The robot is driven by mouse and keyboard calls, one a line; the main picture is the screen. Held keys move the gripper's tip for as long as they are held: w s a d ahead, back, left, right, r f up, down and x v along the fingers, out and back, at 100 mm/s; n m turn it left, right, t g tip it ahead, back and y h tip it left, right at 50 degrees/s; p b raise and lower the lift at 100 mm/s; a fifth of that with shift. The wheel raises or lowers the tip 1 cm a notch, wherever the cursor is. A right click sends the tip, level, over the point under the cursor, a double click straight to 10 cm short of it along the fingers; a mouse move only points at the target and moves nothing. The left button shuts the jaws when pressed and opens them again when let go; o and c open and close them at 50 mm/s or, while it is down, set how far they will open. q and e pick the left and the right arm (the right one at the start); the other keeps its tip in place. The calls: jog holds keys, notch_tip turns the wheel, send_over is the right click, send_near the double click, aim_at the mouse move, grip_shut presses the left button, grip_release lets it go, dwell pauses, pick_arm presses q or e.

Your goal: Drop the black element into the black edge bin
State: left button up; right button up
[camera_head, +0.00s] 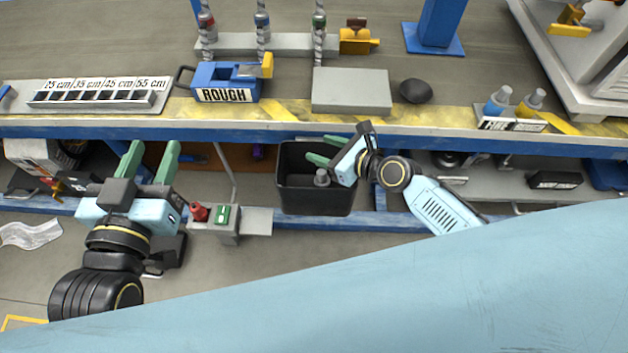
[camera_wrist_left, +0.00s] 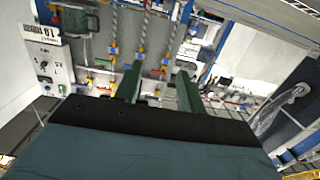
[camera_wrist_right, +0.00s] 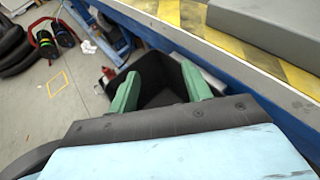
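The black bin (camera_head: 288,200) hangs at the blue table edge, below the worktop. It also shows in the right wrist view (camera_wrist_right: 158,75) between the green fingers. My right gripper (camera_head: 318,149) is over the bin, with its fingers apart and nothing between them. A small grey knob-like piece (camera_head: 321,178) shows at the bin opening; I cannot tell whether it lies in the bin. A dark rounded lump (camera_head: 416,91) lies on the worktop beside a grey block. I cannot tell which piece is the black element. My left gripper (camera_head: 151,146) is open and empty at the left.
The grey block (camera_head: 351,91), a blue ROUGH box (camera_head: 225,82) and a slotted length gauge (camera_head: 100,95) stand on the worktop. A small box with red and green buttons (camera_head: 227,218) sits left of the bin.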

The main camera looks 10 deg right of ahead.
pick_arm(q)
jog(key=s+a+f+g+y+p, duration=0.3)
jog(key=s+a+f+g, duration=0.2)
jog(key=s+f+g, duration=0.4)
jog(key=shift+f+n+g+p, duration=0.3)
jog(key=shift+f+g+p, duration=0.15)
jog(key=shift+f, duration=1.15)
pick_arm(e)
jog(key=v, duration=1.3)
jog(key=shift+r, duration=0.15)
pick_arm(q)
jog(key=shift+s+a, duration=0.1)
pick_arm(e)
jog(key=shift+s+d, duration=0.15)
jog(key=shift+s, duration=0.05)
